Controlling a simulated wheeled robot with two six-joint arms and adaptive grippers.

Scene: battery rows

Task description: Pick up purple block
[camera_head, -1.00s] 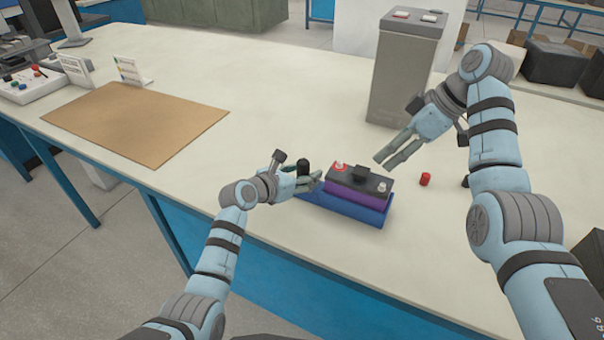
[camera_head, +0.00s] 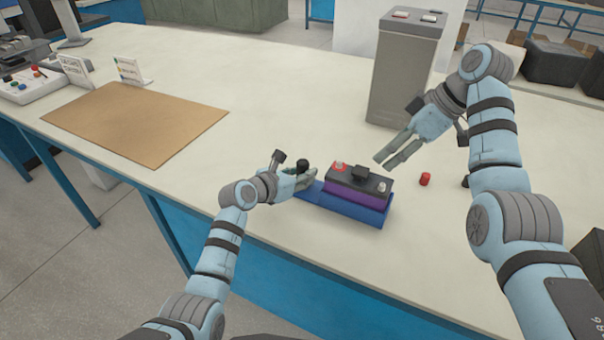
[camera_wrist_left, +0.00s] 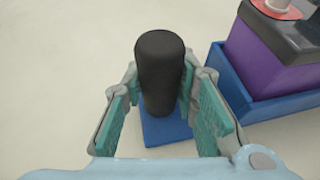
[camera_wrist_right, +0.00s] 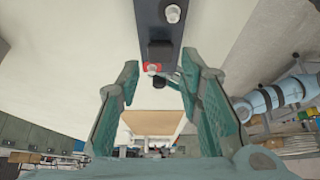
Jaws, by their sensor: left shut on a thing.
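The purple block (camera_head: 355,196) has a dark grey top with a black handle, a red terminal and a pale terminal. It sits upright in a blue tray (camera_head: 340,208), and its side shows in the left wrist view (camera_wrist_left: 262,62). A black upright cylinder (camera_wrist_left: 159,75) stands on a blue plate (camera_wrist_left: 170,131) at the tray's left end. My left gripper (camera_head: 309,177) is shut on this black cylinder, left of the block. My right gripper (camera_head: 388,160) is open and empty, above and right of the block. The block's underside is hidden in the tray.
A small red cap (camera_head: 425,179) lies on the table right of the tray. A tall grey box (camera_head: 402,75) stands behind. A brown mat (camera_head: 135,120) lies at the left with small signs behind it. The table between mat and grey box is clear.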

